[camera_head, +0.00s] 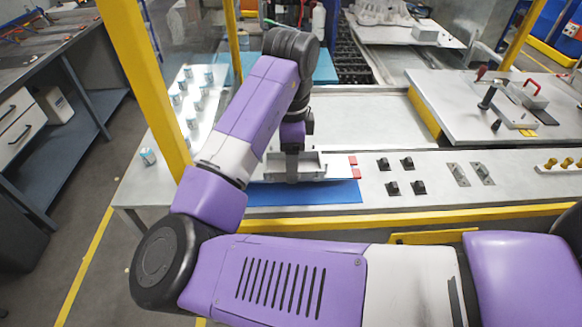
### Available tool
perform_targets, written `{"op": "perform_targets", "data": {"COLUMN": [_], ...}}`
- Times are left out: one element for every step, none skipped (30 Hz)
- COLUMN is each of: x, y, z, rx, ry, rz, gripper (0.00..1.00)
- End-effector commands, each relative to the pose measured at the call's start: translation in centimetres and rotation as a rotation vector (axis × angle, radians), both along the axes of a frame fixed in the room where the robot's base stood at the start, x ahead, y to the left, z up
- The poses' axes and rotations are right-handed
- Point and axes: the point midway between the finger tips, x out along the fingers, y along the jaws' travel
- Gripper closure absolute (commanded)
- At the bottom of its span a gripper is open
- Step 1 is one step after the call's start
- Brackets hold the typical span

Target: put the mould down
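The mould (312,163) is a grey, shallow, box-like piece with raised walls. It is at the far edge of the blue mat (325,192) on the workbench. I cannot tell whether it rests there or is slightly raised. My gripper (292,176) points straight down at the mould's near wall, left of its middle. One finger shows in front of that wall. The other finger is hidden, so I cannot see whether they are closed on the wall. My arm hides part of the mould's left side and the mat's left end.
Black brackets (392,188) and metal clamps (458,174) follow further right. Several small cups (148,157) stand on the left of the bench. A yellow post (150,80) rises left of my arm.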

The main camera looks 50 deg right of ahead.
Motion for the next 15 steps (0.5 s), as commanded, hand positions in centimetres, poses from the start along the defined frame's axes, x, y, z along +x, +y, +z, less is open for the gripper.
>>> {"op": "perform_targets", "data": {"x": [0.0, 0.0, 0.0, 0.0, 0.0, 0.0, 0.0, 0.0, 0.0, 0.0, 0.0, 0.0, 0.0, 0.0, 0.0], "y": [0.1, 0.1, 0.1, 0.1, 0.0, 0.0, 0.0, 0.0, 0.0, 0.0, 0.0, 0.0, 0.0, 0.0, 0.0], "z": [-0.6, -1.0, -1.6, -2.0, -2.4, -2.7, -2.8, -2.9, -2.9, -2.9, -2.9, -2.9, -2.9, -2.9, -3.0], "rx": [0.001, 0.001, 0.000, 0.001, 0.001, -0.001, -0.001, 0.000, -0.001, -0.001, -0.001, -0.001, -0.001, -0.001, -0.001], "ry": [0.002, 0.002, 0.001, 0.002, 0.002, 0.001, 0.001, 0.000, -0.001, -0.001, -0.001, -0.001, -0.001, -0.001, -0.001], "rz": [0.002, 0.002, 0.002, 0.001, 0.001, 0.000, 0.000, 0.000, 0.000, 0.000, 0.000, 0.000, 0.000, 0.000, 0.000], "gripper": [1.00, 1.00, 1.00, 1.00, 1.00, 1.00, 1.00, 1.00, 1.00, 1.00, 1.00, 1.00, 1.00, 1.00, 1.00]}}
